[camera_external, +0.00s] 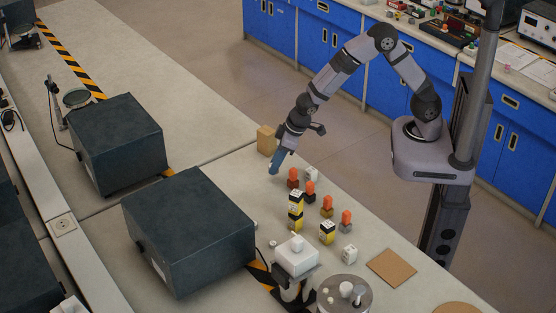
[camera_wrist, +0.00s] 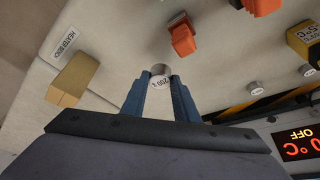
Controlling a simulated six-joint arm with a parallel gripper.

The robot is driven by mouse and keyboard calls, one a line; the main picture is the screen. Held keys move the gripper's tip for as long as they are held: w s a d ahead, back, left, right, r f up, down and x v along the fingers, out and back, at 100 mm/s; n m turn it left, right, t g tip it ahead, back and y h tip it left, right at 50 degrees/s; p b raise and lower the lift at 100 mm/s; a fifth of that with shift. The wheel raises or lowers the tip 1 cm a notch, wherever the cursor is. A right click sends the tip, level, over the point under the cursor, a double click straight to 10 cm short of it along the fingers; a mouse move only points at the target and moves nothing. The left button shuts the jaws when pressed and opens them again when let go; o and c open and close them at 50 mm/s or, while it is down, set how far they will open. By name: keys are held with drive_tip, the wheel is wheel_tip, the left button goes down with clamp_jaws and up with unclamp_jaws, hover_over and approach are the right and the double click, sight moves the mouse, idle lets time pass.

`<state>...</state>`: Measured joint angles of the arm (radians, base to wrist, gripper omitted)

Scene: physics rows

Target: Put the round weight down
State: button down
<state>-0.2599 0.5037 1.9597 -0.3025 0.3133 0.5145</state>
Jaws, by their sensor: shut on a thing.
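The round weight (camera_wrist: 159,77) is a small metal cylinder with a white label that seems to read "200 g". In the wrist view it sits between the two blue fingertips of my gripper (camera_wrist: 160,92), which is shut on it. In the outside view my gripper (camera_external: 275,170) points down over the far part of the bench (camera_external: 235,165); the weight is too small to make out there. I cannot tell whether the weight touches the bench top.
A tan block (camera_external: 266,140) stands close behind my gripper. Orange-topped pieces (camera_external: 293,178), yellow-black blocks (camera_external: 296,210) and white cubes stand to the front right. A large dark box (camera_external: 190,232) is at front left. Other small weights (camera_wrist: 254,87) lie near a striped strip.

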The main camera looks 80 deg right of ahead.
drive_tip(key=shift+n, duration=0.3)
drive_tip(key=w+a, duration=0.1)
drive_tip(key=w+a+f, duration=0.1)
drive_tip(key=a, duration=0.1)
drive_tip(key=w+a+f, duration=0.1)
drive_tip(key=w+a, duration=0.1)
drive_tip(key=shift+a, duration=0.1)
drive_tip(key=w+a, duration=0.2)
drive_tip(key=a, duration=0.1)
drive_tip(key=w+a+b, duration=0.1)
drive_tip(key=w, duration=0.1)
drive_tip(key=shift+a+r, duration=0.25)
drive_tip(key=shift+r, duration=0.1)
drive_tip(key=w+a+r+n+y, duration=0.1)
drive_tip(key=w+a+r+n, duration=0.2)
drive_tip(key=r, duration=0.4)
drive_tip(key=shift+w+a+r+n+y, duration=0.2)
drive_tip(key=shift+w+a+n+y, duration=0.1)
drive_tip(key=shift+w+a+y, duration=0.1)
drive_tip(key=shift+f+p, duration=1.35)
drive_tip(key=shift+f, duration=3.65)
drive_tip(key=shift+f, duration=0.15)
drive_tip(key=c, duration=1.4)
unclamp_jaws()
